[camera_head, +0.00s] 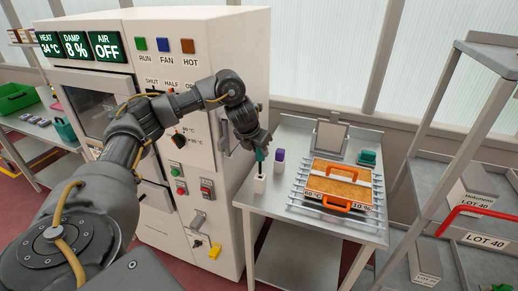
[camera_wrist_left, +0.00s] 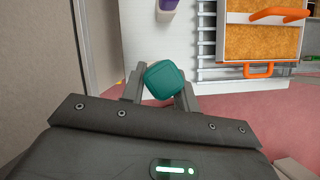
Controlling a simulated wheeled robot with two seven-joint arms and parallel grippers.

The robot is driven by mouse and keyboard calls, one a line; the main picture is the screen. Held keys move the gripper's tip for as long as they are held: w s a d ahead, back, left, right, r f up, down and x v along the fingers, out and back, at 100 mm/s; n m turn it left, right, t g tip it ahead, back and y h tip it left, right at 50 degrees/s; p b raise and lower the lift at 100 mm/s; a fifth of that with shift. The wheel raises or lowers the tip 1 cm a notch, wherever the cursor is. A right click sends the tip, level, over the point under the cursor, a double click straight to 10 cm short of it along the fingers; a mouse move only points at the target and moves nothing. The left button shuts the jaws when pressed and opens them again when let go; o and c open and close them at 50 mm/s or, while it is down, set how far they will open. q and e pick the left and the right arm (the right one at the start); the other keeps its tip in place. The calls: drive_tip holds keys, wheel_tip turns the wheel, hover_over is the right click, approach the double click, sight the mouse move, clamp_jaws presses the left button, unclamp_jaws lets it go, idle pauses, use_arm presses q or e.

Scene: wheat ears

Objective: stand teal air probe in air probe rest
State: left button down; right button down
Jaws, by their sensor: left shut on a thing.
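The teal air probe (camera_head: 260,156) is in my left gripper (camera_head: 256,143), upright, over the left front part of the metal side table. A small white upright holder (camera_head: 260,185), which looks like the air probe rest, stands directly under it. The probe's lower end meets the holder's top in the head view; I cannot tell whether it is inside. In the left wrist view the probe's teal top (camera_wrist_left: 165,80) sits between the two fingers of my left gripper (camera_wrist_left: 160,90), which hide its sides. The rest is hidden there. My right gripper is not in view.
A purple-topped item (camera_head: 279,157) in a white holder stands just behind right. The white dryer cabinet (camera_head: 226,160) is close on the left.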

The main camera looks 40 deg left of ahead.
use_arm(q)
drive_tip(key=shift+f+b, duration=0.35)
drive_tip(key=shift+f, duration=0.05)
wheel_tip(320, 180, down, 7)
drive_tip(key=b, duration=0.5)
drive_tip(key=shift+f, duration=0.15)
drive_tip(key=c, duration=1)
unclamp_jaws()
drive_tip(key=shift+o, duration=0.2)
idle(0.5)
drive_tip(key=p+v, duration=0.2)
drive_tip(key=v, duration=0.9)
drive_tip(key=shift+p, duration=0.4)
